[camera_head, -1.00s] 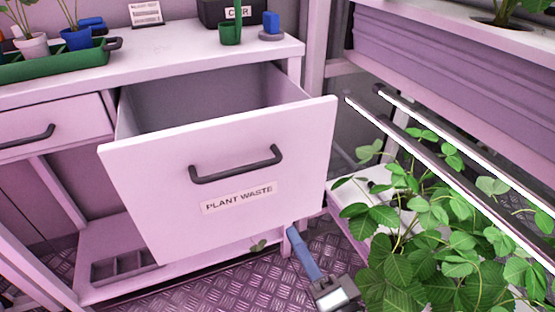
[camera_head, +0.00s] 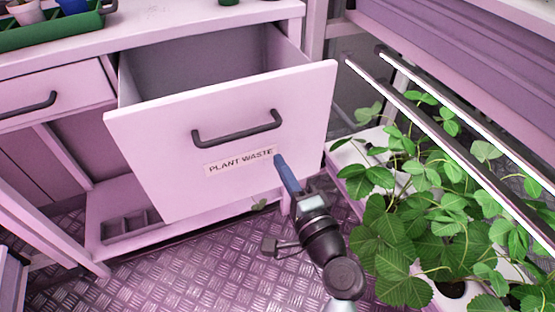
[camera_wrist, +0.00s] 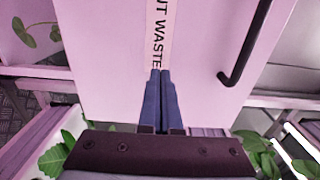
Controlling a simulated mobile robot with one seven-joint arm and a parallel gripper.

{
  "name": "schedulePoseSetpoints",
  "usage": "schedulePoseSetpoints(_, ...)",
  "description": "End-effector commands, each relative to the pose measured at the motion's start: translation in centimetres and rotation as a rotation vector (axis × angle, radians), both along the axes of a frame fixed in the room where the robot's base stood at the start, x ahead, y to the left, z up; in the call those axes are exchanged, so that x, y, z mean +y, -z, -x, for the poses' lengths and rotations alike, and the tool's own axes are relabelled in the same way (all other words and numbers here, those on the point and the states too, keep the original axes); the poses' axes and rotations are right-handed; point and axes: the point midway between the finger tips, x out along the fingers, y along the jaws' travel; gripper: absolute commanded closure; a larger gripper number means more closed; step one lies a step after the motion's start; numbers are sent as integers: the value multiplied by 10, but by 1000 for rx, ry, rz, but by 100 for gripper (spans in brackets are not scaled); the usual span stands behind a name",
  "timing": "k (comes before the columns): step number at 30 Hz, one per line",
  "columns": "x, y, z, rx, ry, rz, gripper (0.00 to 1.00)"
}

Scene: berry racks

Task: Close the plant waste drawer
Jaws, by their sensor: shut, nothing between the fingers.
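The plant waste drawer (camera_head: 165,135) stands pulled out from the bench in the head view, its inside open at the top and looking empty where it shows. Its front has a dark bar handle (camera_head: 237,132) and a "PLANT WASTE" label (camera_head: 240,161). My gripper (camera_head: 279,158) is shut and empty, its blue fingertips at the right end of the label, below the handle. In the wrist view the closed blue fingers (camera_wrist: 160,75) point at the drawer front (camera_wrist: 110,60) beside the label; I cannot tell whether they touch it. The handle (camera_wrist: 245,45) is to their right there.
Leafy plants (camera_head: 410,215) and light bars (camera_head: 460,150) stand close on the right of my arm. A shut drawer (camera_head: 50,105) is on the left. A green tray (camera_head: 50,32) sits on the bench top. The metal floor (camera_head: 200,270) in front is clear.

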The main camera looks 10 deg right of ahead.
Motion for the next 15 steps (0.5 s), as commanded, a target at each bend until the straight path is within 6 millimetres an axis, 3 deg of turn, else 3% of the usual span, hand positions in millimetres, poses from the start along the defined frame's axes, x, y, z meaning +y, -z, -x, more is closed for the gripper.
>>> schedulePoseSetpoints(6,6,0,-20,-1,-1,0,100)
schedulePoseSetpoints(15,6,0,-23,1,-1,1,100)
